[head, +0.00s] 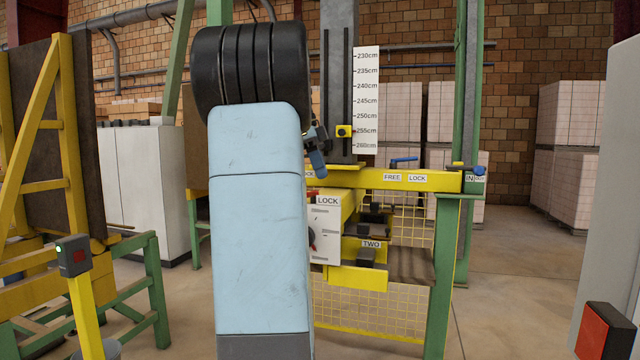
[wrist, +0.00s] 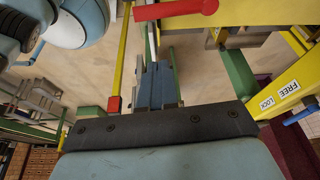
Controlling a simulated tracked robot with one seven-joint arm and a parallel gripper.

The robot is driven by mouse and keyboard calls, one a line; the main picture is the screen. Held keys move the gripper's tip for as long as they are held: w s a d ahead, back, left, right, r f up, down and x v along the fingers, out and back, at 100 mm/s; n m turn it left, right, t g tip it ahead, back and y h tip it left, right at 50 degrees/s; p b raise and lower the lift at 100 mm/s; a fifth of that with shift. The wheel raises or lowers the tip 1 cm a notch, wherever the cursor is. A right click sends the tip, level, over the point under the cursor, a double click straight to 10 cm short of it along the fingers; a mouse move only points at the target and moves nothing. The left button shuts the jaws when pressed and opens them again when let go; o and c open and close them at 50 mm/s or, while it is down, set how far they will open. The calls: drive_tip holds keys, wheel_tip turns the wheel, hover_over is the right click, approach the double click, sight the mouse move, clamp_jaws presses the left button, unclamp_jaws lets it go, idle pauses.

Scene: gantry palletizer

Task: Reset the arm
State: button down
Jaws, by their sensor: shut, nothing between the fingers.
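My gripper (wrist: 157,72) shows in the wrist view, its blue-grey fingers together beyond a dark bolted plate, with nothing between them. In the head view my light-blue arm stands upright in the middle and hides much of the machine behind it. A small blue-grey part sticks out at its right side, perhaps the gripper end. A yellow beam (head: 430,181) with FREE and LOCK labels carries a blue handle (head: 403,160). Below it is a white box (head: 325,228) labelled LOCK, with its dial partly hidden by my arm.
A yellow mesh guard (head: 375,312) and green post (head: 440,275) stand behind my arm. A yellow frame (head: 65,130) is at the left, and a red-faced box (head: 604,332) is close at the right. In the wrist view, a red handle (wrist: 178,10) lies near the top. Floor at the right is clear.

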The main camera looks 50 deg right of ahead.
drive_tip(key=v, duration=0.6)
drive_tip(key=shift+s+d, duration=0.15)
drive_tip(key=shift+s, duration=0.05)
drive_tip(key=w+a+f+n+t, duration=0.1)
drive_tip(key=a+f+n+t, duration=0.3)
drive_tip(key=a+n, duration=0.55)
drive_tip(key=w+a+f+n+t, duration=0.1)
drive_tip(key=a+f+n, duration=0.5)
drive_tip(key=a, duration=0.7)
drive_tip(key=s+a+f+n+t+y, duration=0.1)
drive_tip(key=s+a+f+n, duration=0.3)
drive_tip(key=a, duration=0.6)
drive_tip(key=s+a+f+n+t, duration=0.3)
drive_tip(key=s+a+f+n, duration=0.1)
drive_tip(key=a+f+n, duration=0.5)
drive_tip(key=shift+s+a+n+y, duration=0.15)
drive_tip(key=shift+a+n+y, duration=0.25)
drive_tip(key=shift+a+n, duration=0.7)
drive_tip(key=shift+f, duration=0.1)
